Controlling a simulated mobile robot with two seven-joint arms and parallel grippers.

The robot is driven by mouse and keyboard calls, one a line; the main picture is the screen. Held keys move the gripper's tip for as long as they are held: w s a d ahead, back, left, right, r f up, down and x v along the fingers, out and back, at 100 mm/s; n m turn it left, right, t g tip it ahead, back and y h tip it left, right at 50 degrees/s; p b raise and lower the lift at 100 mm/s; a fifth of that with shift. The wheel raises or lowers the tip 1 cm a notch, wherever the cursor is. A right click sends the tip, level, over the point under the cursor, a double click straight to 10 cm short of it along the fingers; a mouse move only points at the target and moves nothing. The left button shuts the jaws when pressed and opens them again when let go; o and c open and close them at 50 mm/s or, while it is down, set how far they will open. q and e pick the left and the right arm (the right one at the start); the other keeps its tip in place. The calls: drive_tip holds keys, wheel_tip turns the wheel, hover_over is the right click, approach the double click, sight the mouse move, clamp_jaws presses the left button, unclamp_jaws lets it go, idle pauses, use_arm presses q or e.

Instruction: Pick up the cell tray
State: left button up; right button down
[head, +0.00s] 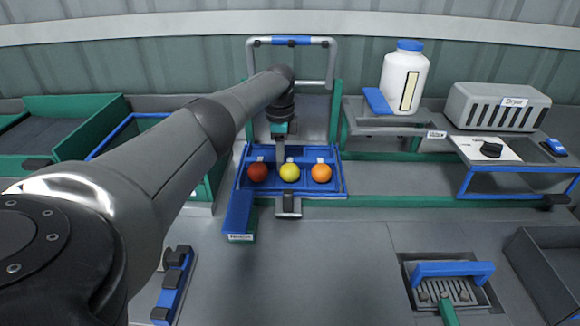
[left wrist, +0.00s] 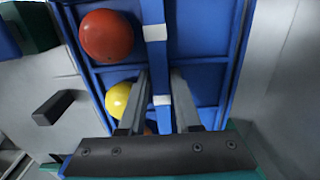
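The cell tray (head: 242,190) is blue, with low walls and dividers. It holds a red tomato (head: 258,172), a yellow tomato (head: 289,172) and an orange tomato (head: 321,172). My left gripper (head: 280,152) is at the tray's back part, above the yellow tomato in the picture. In the left wrist view its fingers (left wrist: 160,85) stand apart, on either side of a blue divider (left wrist: 157,65) with pale patches. I cannot tell whether they touch it. The red tomato (left wrist: 106,35) and part of the yellow one (left wrist: 117,100) show beside the fingers. My right gripper is out of view.
A blue ramp (head: 238,212) slopes at the tray's front left. A white bottle (head: 403,80) and a dryer box (head: 500,105) stand on shelves at the right. A drain with a brush (head: 447,290) lies front right. The bench middle is clear.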

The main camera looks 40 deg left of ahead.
use_arm(q)
clamp_jaws()
idle(0.3)
